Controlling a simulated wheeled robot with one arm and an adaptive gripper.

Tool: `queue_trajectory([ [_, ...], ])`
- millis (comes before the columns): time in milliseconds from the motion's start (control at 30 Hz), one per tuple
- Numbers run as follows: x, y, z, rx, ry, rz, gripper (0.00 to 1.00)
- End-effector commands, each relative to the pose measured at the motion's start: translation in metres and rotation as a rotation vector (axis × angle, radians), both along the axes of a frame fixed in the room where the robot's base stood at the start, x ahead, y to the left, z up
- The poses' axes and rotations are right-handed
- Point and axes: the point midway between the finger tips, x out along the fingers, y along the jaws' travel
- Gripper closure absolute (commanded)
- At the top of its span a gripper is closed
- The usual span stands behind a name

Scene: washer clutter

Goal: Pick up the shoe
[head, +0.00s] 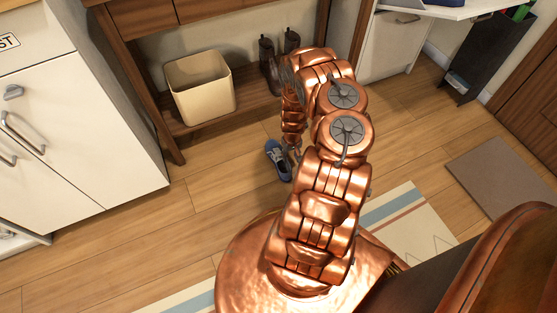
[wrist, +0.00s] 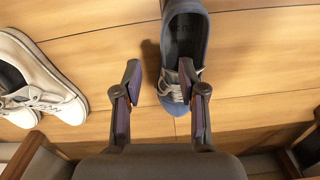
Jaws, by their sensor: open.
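A blue shoe (head: 277,160) with a light sole lies on the wood floor in front of the wooden bench, left of my arm. In the wrist view the blue shoe (wrist: 185,40) points its toe toward me, with grey laces and a dark opening. My gripper (wrist: 160,68) is open and empty. Its right finger overlaps the shoe's laces in the picture; its left finger is over bare floor left of the shoe. I cannot tell whether the right finger touches it. In the head view my arm mostly hides the gripper.
White shoes (wrist: 42,78) lie left of the gripper in the wrist view. A cream bin (head: 200,88) and dark boots (head: 268,66) stand on the bench's lower shelf (head: 180,127). A white cabinet (head: 75,120) stands at left.

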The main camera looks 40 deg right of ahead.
Motion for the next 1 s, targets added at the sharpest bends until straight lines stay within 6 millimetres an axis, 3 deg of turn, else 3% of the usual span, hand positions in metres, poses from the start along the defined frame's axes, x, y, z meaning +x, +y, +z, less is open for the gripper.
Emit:
queue_trajectory([
  [100,0.000,0.000,-0.014,0.000,0.000,-0.001,0.59],
  [367,0.001,0.002,-0.025,0.000,0.001,0.000,0.59],
  [733,0.002,0.007,-0.064,0.000,0.001,-0.001,0.59],
  [1000,0.002,0.007,-0.067,0.000,0.001,-0.001,0.59],
])
